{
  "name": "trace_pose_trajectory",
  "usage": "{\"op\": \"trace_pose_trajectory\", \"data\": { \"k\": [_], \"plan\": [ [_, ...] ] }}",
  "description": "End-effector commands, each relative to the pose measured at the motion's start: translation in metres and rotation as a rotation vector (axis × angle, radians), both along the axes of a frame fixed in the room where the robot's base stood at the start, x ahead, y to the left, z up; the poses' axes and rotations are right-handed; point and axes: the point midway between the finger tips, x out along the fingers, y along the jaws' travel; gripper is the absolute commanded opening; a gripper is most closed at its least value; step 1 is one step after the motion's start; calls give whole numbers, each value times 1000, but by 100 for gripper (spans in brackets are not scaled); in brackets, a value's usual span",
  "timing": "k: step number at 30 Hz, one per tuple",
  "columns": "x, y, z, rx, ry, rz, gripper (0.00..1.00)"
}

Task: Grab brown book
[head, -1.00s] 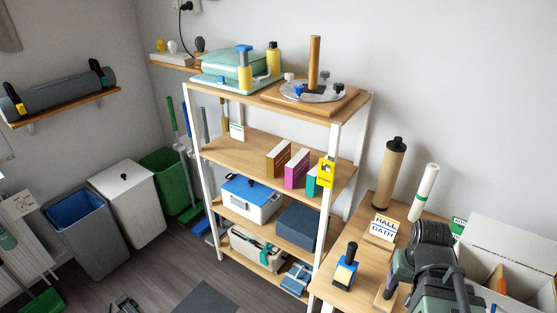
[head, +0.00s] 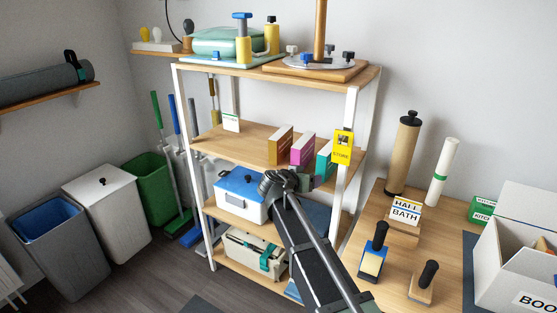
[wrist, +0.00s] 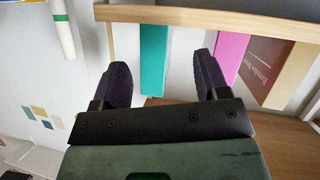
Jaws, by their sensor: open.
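The brown book (head: 281,145) stands upright on the middle shelf (head: 235,142), leftmost of three spaced books. The magenta book (head: 302,149) stands beside it, then the teal book (head: 324,162). My gripper (wrist: 160,68) is open and empty. In the head view it is in front of the shelf, below the magenta and teal books. In the wrist view the teal book (wrist: 154,60) shows between the fingers, the magenta book (wrist: 228,58) is just right of the right finger, and the brown book (wrist: 265,65) is further right, clear of the fingers.
A yellow tag (head: 343,147) hangs at the right front shelf post, near the teal book. A blue-lidded box (head: 240,192) sits on the shelf below. A bench with stamps and a white box (head: 515,265) is at right. The shelf is clear left of the brown book.

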Motion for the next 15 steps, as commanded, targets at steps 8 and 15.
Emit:
{"op": "trace_pose_trajectory", "data": {
  "k": [8,15],
  "plan": [
    [71,141,12,31,-456,221,68],
    [88,136,16,34,-462,221,68]
  ]
}}
